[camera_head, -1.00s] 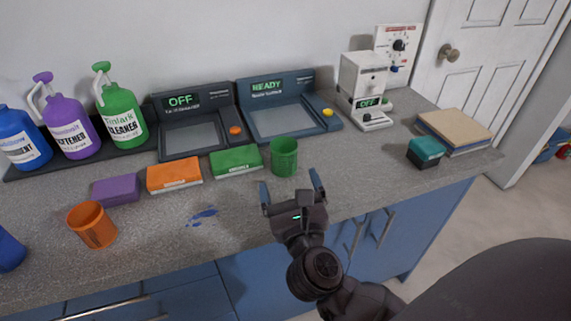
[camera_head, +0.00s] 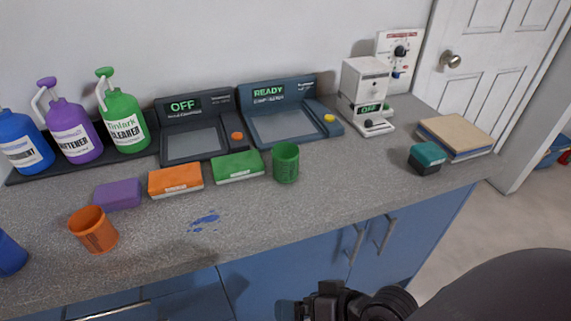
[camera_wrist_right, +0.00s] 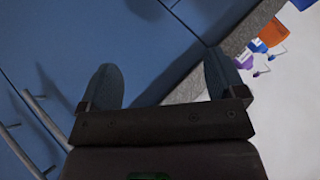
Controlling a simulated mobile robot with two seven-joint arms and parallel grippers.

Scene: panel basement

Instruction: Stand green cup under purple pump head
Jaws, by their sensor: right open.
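The green cup (camera_head: 285,163) stands upright on the counter, in front of the right-hand READY device. The purple pump bottle (camera_head: 74,130) stands at the back left, between a blue and a green bottle; its purple pump head (camera_head: 46,82) is on top. My right gripper (camera_head: 300,309) is low at the bottom edge of the head view, in front of the cabinet doors and well away from the cup. In the right wrist view its two fingers (camera_wrist_right: 160,88) are apart with nothing between them. My left gripper is not in view.
An orange cup (camera_head: 93,229) stands at the front left, near a blue spill (camera_head: 204,221). Purple, orange and green sponge-like blocks (camera_head: 176,180) line the counter's middle. A white machine (camera_head: 365,95) stands at the back right. The front middle right of the counter is clear.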

